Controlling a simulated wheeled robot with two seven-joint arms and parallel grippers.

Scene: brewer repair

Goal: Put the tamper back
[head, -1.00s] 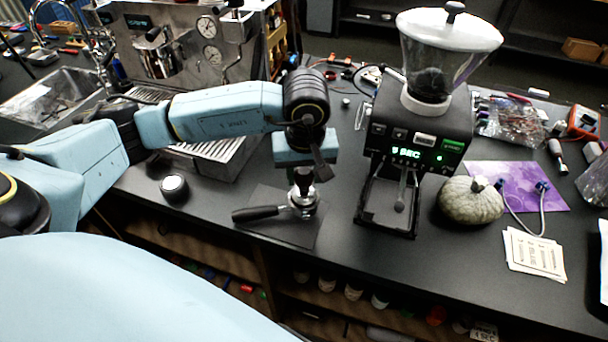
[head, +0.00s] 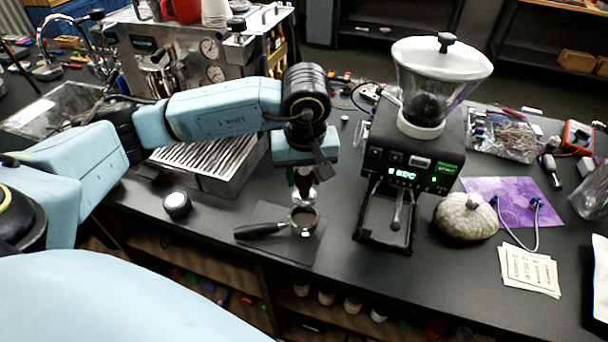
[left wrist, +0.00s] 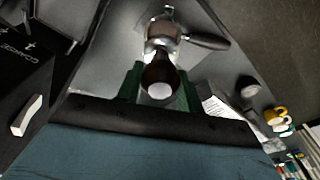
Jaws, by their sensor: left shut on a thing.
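My left gripper (head: 304,170) is shut on the tamper (head: 305,188), which hangs below it with its metal base downward. The tamper is just above the portafilter (head: 303,217), apart from it. The portafilter lies on a dark square mat (head: 285,250), its black handle pointing left, and its basket shows brown coffee. In the left wrist view, the tamper (left wrist: 160,78) sits between the green fingers, with the portafilter (left wrist: 163,32) beyond it. My right gripper is not in view.
A black puck with a white top (head: 177,204) stands left of the mat. The espresso machine (head: 190,60) is behind. The grinder (head: 412,150) stands right of the mat, beside a pale pumpkin (head: 465,216) and cards (head: 529,270). Counter between puck and mat is clear.

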